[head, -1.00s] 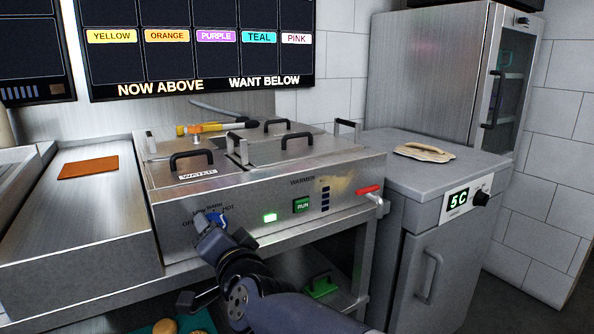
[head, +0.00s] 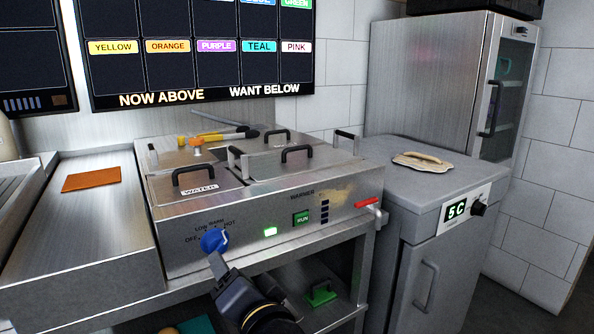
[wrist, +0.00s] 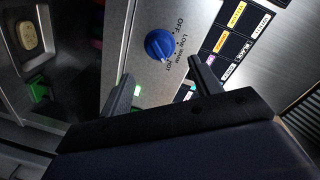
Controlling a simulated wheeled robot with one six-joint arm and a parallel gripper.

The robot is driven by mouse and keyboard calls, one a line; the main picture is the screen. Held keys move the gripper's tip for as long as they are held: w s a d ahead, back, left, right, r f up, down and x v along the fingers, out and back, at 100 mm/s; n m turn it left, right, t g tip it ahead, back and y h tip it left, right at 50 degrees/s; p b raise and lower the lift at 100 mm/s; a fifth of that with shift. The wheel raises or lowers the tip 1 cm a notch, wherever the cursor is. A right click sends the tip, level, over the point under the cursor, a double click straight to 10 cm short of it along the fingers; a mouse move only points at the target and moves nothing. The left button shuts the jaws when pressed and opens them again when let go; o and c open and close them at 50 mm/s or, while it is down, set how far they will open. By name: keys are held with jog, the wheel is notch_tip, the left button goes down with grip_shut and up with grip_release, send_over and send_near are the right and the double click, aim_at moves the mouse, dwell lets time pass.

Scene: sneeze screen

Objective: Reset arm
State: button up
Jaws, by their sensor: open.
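My gripper (head: 216,262) is in front of the steel warmer (head: 345,212), just below the blue knob (head: 214,240) on its front panel. In the wrist view the gripper (wrist: 165,82) is open and empty. Its two fingers stand apart, with the blue knob (wrist: 159,44) beyond them and between their directions, not held. The knob has OFF, LOW, WARM and HOT printed around it, and its white mark points toward HOT in the wrist view. A green light (head: 270,231) glows on the panel beside a green RUN button (head: 301,218).
A red-handled tap (head: 367,204) sticks out at the panel's right end. Black-handled lids, one marked WATER (head: 198,189), cover the warmer top. A grey cabinet (head: 425,180) reading 5C stands right. An orange mat (head: 91,179) lies left.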

aim_at(219, 250)
jog(key=shift+n, duration=0.3)
jog(key=b+x, duration=0.1)
jog(key=x, duration=0.8)
jog(key=shift+w+b, duration=0.1)
jog(key=shift+b, duration=0.2)
jog(key=shift+r+n+p, duration=0.1)
jog(key=shift+n+p, duration=0.3)
jog(key=shift+n, duration=0.1)
jog(key=n+p, duration=0.3)
jog(key=n, duration=0.2)
jog(key=shift+t, duration=0.3)
jog(key=n+p, duration=0.2)
jog(key=n, duration=0.1)
jog(key=n+p, duration=0.2)
jog(key=n, duration=0.1)
jog(key=shift+d+f+n+t+p, duration=0.1)
jog(key=shift+f+n+t+p, duration=0.1)
jog(key=shift+n+t+p, duration=0.15)
jog(key=v, duration=0.6)
jog(key=shift+s, duration=0.25)
jog(key=shift+f, duration=0.15)
